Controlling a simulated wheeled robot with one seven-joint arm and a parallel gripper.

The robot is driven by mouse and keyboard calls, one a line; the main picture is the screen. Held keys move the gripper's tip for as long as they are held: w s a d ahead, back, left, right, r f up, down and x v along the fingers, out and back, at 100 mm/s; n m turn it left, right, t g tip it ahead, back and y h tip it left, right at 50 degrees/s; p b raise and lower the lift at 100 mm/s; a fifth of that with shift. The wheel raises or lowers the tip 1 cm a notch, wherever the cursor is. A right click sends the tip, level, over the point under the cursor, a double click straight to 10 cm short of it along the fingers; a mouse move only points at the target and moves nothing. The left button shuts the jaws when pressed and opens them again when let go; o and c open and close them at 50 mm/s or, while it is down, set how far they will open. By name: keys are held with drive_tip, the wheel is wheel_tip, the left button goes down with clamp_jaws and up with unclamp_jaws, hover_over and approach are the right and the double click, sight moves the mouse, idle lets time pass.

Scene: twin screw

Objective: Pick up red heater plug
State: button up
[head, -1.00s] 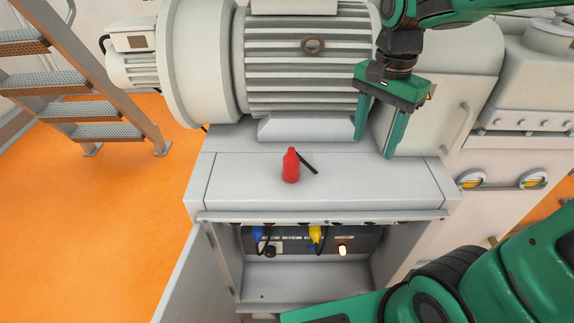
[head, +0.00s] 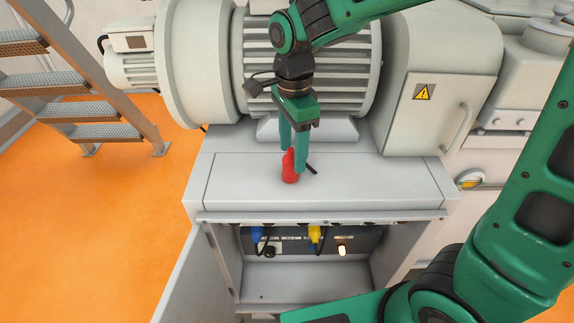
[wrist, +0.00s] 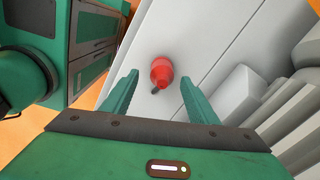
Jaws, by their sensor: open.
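In the wrist view the plug (wrist: 161,71) lies ahead, roughly midway between the two open fingertips (wrist: 168,88). The fingers are apart and I see no contact with the plug.
The cabinet top (head: 380,185) is otherwise clear. A large ribbed motor (head: 345,60) stands right behind. Below, the open cabinet holds a blue plug (head: 257,234) and a yellow plug (head: 315,236). The cabinet door (head: 185,275) hangs open at the left.

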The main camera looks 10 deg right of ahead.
sight(290, 165)
drive_tip(key=shift+w+a+f, duration=0.1)
drive_tip(key=shift+w+f, duration=0.05)
drive_tip(key=shift+f, duration=1.2)
drive_tip(key=shift+w+a+f, duration=0.1)
drive_tip(key=shift+f, duration=1.2)
drive_tip(key=shift+c, duration=0.6)
drive_tip(key=c, duration=1)
